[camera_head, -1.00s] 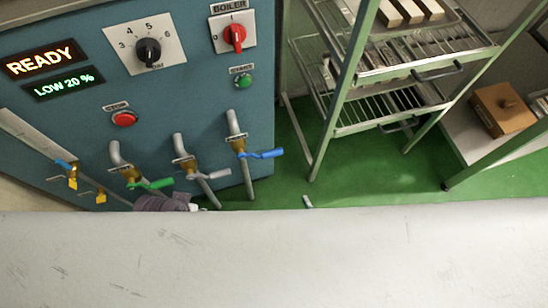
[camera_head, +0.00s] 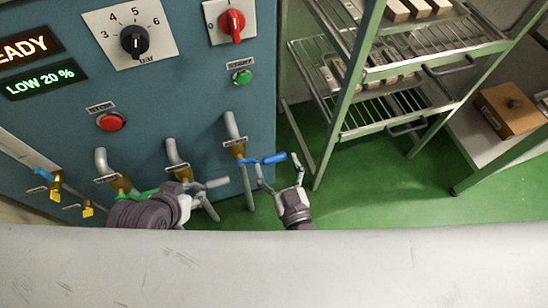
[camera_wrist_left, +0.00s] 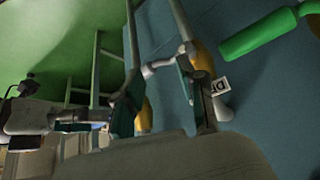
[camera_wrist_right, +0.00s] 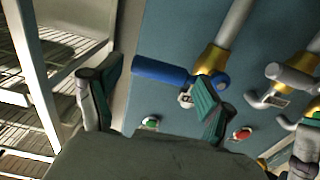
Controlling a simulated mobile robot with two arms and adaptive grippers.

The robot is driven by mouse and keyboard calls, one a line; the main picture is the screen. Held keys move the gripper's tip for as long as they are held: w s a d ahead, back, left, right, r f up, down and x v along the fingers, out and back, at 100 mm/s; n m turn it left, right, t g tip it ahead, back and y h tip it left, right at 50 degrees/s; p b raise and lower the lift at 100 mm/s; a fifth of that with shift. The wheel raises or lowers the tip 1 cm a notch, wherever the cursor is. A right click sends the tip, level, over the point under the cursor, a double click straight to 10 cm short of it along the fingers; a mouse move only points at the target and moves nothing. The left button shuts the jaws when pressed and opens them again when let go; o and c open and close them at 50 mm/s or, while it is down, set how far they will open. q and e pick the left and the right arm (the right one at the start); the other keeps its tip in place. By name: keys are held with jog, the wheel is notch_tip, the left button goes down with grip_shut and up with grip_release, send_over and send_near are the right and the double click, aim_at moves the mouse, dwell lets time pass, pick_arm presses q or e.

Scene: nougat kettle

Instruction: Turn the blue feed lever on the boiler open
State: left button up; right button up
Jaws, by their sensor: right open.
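The blue feed lever (camera_head: 262,160) sits on a brass valve at the boiler's lower right and points right. My right gripper (camera_head: 278,168) is open below and around its outer end. In the right wrist view the blue lever (camera_wrist_right: 160,70) lies across the gap between the spread fingers (camera_wrist_right: 150,100), apparently just beyond the tips; contact cannot be made out. My left gripper (camera_head: 212,193) is beside the grey-handled middle valve (camera_head: 178,170). In the left wrist view its fingers (camera_wrist_left: 158,95) stand apart, with valve parts seen between and behind them.
The blue boiler front (camera_head: 200,100) carries a red knob (camera_head: 232,25), a black dial (camera_head: 133,41) and red and green buttons. A green lever (camera_head: 138,194) is at left, partly hidden by my left arm. A wire rack (camera_head: 375,110) stands at right. Green floor is clear between.

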pick_arm(q)
jog(key=shift+w+d+r+t, duration=0.2)
jog(key=shift+w+r+t, duration=0.1)
jog(key=shift+w, duration=0.2)
jog(key=shift+w+d+r+t, duration=0.15)
jog(key=shift+w+t, duration=0.15)
jog(key=shift+w, duration=0.15)
pick_arm(e)
jog(key=shift+x, duration=1.15)
grip_shut()
